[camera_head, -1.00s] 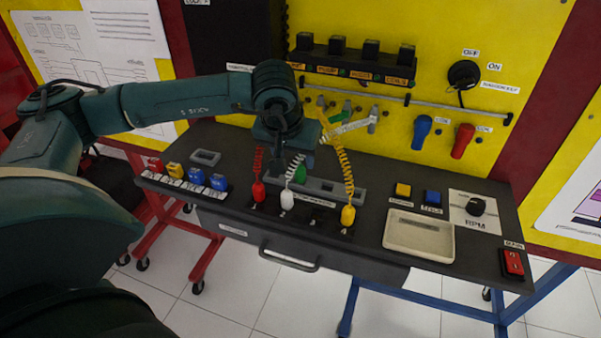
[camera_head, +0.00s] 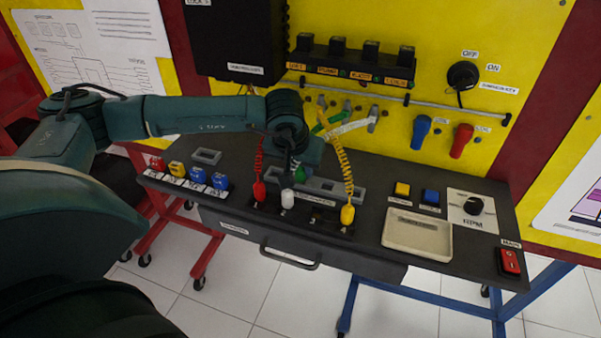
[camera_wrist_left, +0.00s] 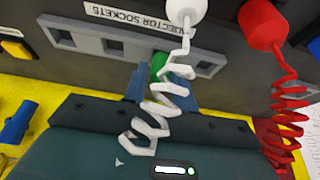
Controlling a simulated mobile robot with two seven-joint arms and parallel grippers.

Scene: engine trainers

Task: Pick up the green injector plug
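The green injector plug (camera_head: 300,174) stands at the socket strip on the desk, just behind the white plug (camera_head: 288,199). My left gripper (camera_head: 294,168) points down at it from above, and my arm hides part of it. In the left wrist view, the green plug (camera_wrist_left: 157,68) shows between the two blue fingers (camera_wrist_left: 162,88), which stand apart on either side of it. The white coiled cord crosses in front and hides part of the fingers and plug, so contact cannot be told. My right gripper is not in view.
The red plug (camera_head: 259,191) and yellow plug (camera_head: 347,214) stand on either side with coiled cords close to my gripper. The grey socket strip (camera_wrist_left: 85,38) has empty openings. A beige tray (camera_head: 418,236) lies to the right. A yellow panel stands behind.

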